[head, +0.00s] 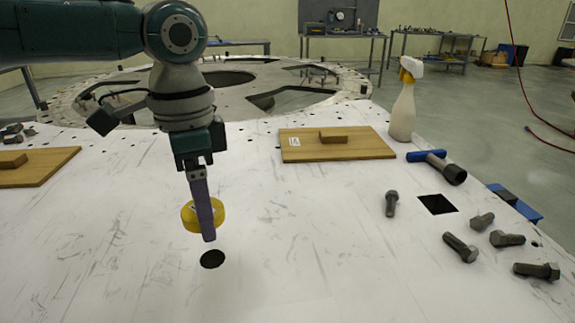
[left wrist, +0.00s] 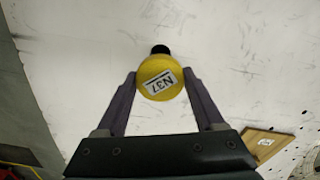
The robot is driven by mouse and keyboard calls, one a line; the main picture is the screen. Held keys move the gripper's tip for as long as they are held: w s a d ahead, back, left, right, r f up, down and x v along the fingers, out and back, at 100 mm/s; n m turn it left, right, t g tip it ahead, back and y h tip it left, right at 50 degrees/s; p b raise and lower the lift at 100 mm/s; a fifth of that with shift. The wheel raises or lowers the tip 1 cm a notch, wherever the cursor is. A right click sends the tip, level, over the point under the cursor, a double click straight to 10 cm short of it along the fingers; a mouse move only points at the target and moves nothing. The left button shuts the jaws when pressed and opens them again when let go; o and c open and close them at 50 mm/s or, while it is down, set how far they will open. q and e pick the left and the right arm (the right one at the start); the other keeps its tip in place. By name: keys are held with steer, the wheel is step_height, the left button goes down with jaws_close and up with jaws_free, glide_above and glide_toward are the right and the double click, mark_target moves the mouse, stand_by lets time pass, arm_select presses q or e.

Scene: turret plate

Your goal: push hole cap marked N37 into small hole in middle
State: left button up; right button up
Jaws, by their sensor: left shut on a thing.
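The yellow hole cap (head: 188,216) is held between the fingers of my left gripper (head: 207,232), above the white plate. In the left wrist view the cap (left wrist: 154,74) shows its round top with a white label reading N37, and the fingers of my left gripper (left wrist: 160,84) press on its two sides. The small round dark hole (head: 212,259) lies in the plate just below the fingertips in the head view. In the left wrist view the hole (left wrist: 160,49) shows just beyond the cap, partly hidden by it. My right gripper is not in view.
A wooden board with a handle (head: 338,144) lies behind to the right, another (head: 35,167) at the left. A square hole (head: 437,204), several bolts (head: 460,248), a blue-handled tool (head: 437,166) and a spray bottle (head: 404,108) are at the right. The plate around the small hole is clear.

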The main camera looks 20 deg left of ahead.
arm_select(q)
steer(key=shift+a+f, duration=0.1)
steer(key=shift+a, duration=0.05)
steer(key=shift+f, duration=0.1)
steer(key=shift+f+b, duration=0.7)
steer(key=shift+b, duration=0.3)
step_height(320, 180, down, 5)
steer(key=b, duration=0.4)
steer(key=shift+r, duration=0.15)
steer(key=shift+p, duration=0.6)
stand_by(0.4)
steer(key=shift+f, duration=0.45)
stand_by(0.6)
